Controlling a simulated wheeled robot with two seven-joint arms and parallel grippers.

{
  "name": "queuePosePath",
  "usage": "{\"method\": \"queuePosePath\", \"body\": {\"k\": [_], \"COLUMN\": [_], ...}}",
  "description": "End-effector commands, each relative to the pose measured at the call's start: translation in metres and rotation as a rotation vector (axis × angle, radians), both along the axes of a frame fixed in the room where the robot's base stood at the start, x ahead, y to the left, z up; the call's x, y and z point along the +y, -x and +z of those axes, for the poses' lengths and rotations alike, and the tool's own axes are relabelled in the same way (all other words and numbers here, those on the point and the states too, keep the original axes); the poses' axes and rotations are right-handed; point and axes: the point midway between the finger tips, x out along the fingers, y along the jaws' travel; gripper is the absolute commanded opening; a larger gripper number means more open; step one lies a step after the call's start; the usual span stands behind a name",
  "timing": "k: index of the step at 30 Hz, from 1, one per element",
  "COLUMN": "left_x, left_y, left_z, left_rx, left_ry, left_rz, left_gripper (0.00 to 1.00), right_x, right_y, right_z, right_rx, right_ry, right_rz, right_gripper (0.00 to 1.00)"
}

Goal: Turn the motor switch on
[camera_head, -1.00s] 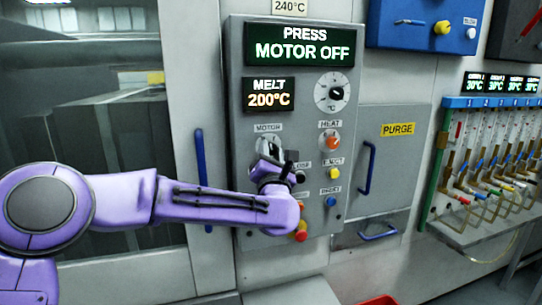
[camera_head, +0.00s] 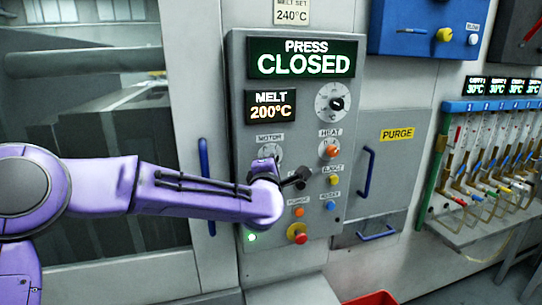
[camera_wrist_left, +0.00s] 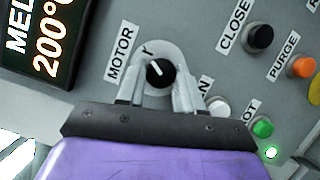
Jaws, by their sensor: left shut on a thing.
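The motor switch is a round black knob (camera_wrist_left: 160,73) with a white pointer line, on a pale round plate under the MOTOR label (camera_wrist_left: 121,52) in the left wrist view. My left gripper (camera_wrist_left: 159,88) has its two fingers around the knob, shut on it. The pointer tilts to the upper left in that view. In the head view the MOTOR label (camera_head: 269,138) shows, and my left gripper (camera_head: 270,160) is just below it, its fingers partly hidden by my wrist. The upper display (camera_head: 303,58) reads PRESS CLOSED. My right gripper is out of view.
Below the switch are a purge button (camera_head: 299,212) and a red emergency button (camera_head: 297,233). A small green lamp (camera_head: 251,237) is lit at the panel's lower left. An orange heat knob (camera_head: 331,149) is at the right. A red bin (camera_head: 370,299) is on the floor.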

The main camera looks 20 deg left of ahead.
Motion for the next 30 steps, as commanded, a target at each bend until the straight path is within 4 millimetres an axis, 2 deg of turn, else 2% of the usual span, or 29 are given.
{"method": "queuePosePath", "body": {"k": [6,20,21,23,24,30], "left_x": [-0.0009,-0.0009,-0.0009,-0.0008,-0.0007,-0.0003], "left_y": [0.0002,0.0003,0.0003,0.0003,0.0002,0.0001], "left_z": [-0.0011,-0.0026,-0.0026,-0.0025,-0.0022,-0.001], "left_rx": [0.034,0.041,0.041,0.041,0.04,0.038], "left_ry": [-0.043,-0.055,-0.055,-0.054,-0.054,-0.054], "left_rz": [-0.002,-0.002,-0.002,-0.002,-0.002,-0.001], "left_gripper": [0.05,0.05,0.39,0.58,0.61,0.61], "right_x": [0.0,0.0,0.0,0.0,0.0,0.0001], "right_y": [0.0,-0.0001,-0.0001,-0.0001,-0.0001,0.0], "right_z": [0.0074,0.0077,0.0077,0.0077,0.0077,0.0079], "right_rx": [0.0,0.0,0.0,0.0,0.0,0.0], "right_ry": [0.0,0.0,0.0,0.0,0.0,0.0], "right_rz": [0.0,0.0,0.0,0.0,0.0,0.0], "right_gripper": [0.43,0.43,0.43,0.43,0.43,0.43]}}
